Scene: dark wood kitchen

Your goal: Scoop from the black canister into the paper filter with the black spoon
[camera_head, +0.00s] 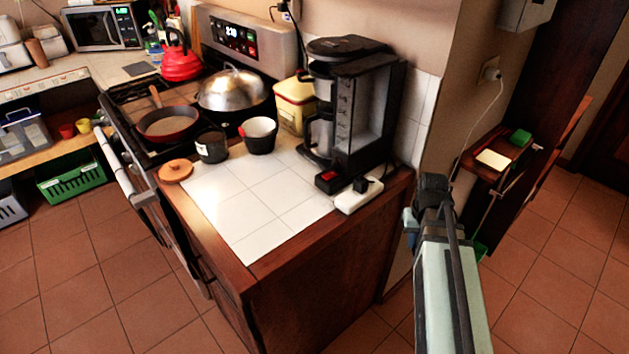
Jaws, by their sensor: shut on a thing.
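The black canister (212,147) stands open and upright on the white tiled counter, its orange-brown lid (175,171) lying on the counter to its left. The white paper filter (260,127) sits in a black holder (260,146), just right of the canister. My arm reaches up from the lower right, beyond the counter's right edge and well apart from both. Its dark far end shows, but I cannot make out gripper fingers. I cannot see the black spoon anywhere.
A black coffee machine (362,118) stands at the counter's back right, with a white power strip (358,196) in front. A yellow tin (294,106) stands behind the filter. The stove holds a pan (168,124) and a domed lid (232,90). The front tiles are clear.

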